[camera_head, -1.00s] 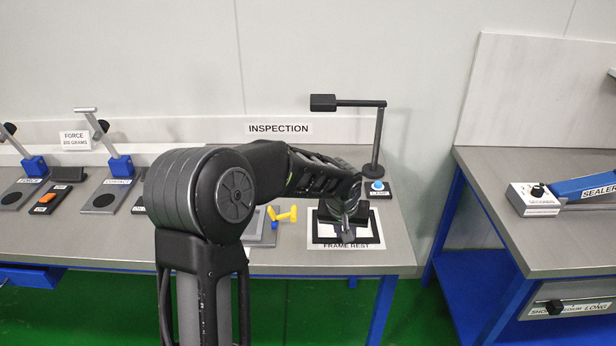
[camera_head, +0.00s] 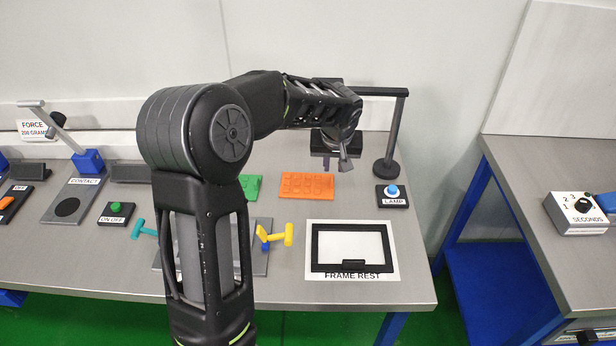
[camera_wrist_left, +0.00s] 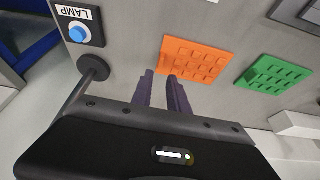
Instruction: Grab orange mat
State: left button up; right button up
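The orange mat (camera_head: 307,186) lies flat on the grey bench behind the frame rest, its top patterned with small raised blocks. It also shows in the left wrist view (camera_wrist_left: 196,60), just beyond the fingertips. My left gripper (camera_head: 336,163) is above the bench near the mat's back right side, apart from it. In the left wrist view its two dark fingers (camera_wrist_left: 161,76) stand with a gap between them and nothing in it. My right gripper is not in view.
A green mat (camera_head: 251,187) lies left of the orange one, partly behind my arm. A lamp button (camera_head: 392,193) and a stand (camera_head: 388,168) are to the right. A black frame (camera_head: 352,226) lies on the frame rest. Yellow (camera_head: 276,236) and teal (camera_head: 143,229) handles stand left.

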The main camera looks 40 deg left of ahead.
aim_at(332, 179)
pick_arm(q)
jog(key=shift+s, duration=0.1)
jog(key=shift+x, duration=1.3)
jog(key=shift+w+a+f+p, duration=0.1)
jog(key=shift+w+f+p, duration=0.1)
jog(key=shift+f+p, duration=0.35)
jog(key=p+x, duration=0.1)
jog(key=x, duration=0.2)
jog(key=shift+w+a+f, duration=0.1)
jog(key=shift+f, duration=0.05)
jog(key=shift+w+a+f, duration=0.1)
jog(key=shift+w+f, duration=0.05)
jog(key=shift+f, duration=0.15)
